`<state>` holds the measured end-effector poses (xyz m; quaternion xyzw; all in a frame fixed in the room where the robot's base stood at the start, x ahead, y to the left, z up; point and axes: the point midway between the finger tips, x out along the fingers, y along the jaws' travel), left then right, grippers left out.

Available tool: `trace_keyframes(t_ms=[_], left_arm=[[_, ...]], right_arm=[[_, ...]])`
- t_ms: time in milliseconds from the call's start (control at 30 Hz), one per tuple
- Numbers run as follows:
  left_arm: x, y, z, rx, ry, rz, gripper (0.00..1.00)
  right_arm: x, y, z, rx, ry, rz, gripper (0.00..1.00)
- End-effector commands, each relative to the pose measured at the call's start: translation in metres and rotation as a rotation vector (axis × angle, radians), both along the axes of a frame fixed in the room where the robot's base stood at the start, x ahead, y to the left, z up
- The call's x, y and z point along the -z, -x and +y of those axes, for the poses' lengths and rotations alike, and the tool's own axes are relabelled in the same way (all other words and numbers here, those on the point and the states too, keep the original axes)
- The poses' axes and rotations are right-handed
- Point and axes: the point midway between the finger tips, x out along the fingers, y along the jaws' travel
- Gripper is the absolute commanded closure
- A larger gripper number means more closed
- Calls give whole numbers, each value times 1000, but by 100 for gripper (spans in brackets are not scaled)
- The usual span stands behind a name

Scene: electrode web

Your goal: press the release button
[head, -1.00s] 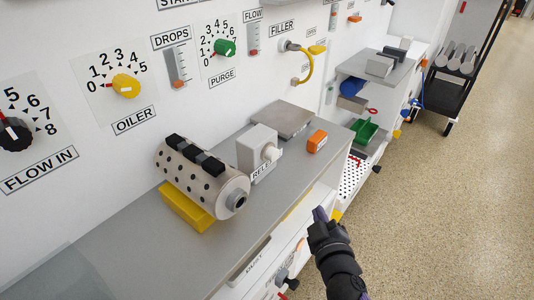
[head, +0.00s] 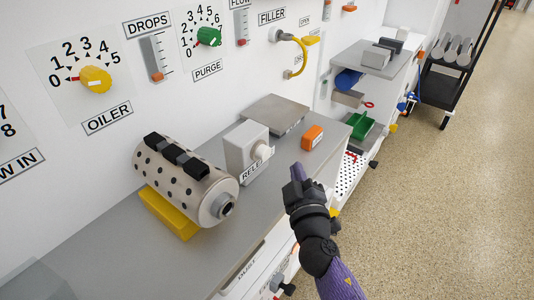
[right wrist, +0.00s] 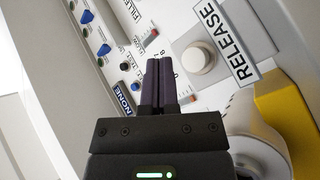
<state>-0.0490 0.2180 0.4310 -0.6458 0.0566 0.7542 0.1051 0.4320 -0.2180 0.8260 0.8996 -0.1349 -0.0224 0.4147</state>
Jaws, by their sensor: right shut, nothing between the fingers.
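The release button (head: 263,152) is a round, whitish knob on the front of a grey box (head: 237,147) on the grey counter. A label reading RELEASE sits below it, partly cut off from sight in the head view. My right gripper (head: 297,173) is shut and empty, to the right of the button and apart from it, over the counter's front edge. In the right wrist view the button (right wrist: 198,59) shows just right of the shut purple fingers (right wrist: 160,82), beside the RELEASE label (right wrist: 224,42). My left gripper is out of view.
A perforated metal cylinder (head: 180,180) on a yellow block (head: 165,213) stands left of the box. An orange block (head: 312,136) and a grey plate (head: 275,112) lie behind it on the counter (head: 110,240). The wall carries dials and gauges.

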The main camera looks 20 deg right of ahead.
Motion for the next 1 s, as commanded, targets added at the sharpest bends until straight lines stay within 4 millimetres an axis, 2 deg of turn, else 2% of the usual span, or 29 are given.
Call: trace_keyframes(t_ms=[100,333,1000], left_arm=[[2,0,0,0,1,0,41],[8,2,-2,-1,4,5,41],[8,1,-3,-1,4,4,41]], right_arm=[[0,-15,9,1,-1,-1,100],[2,-35,20,1,-1,0,100],[0,-38,23,1,0,1,100]])
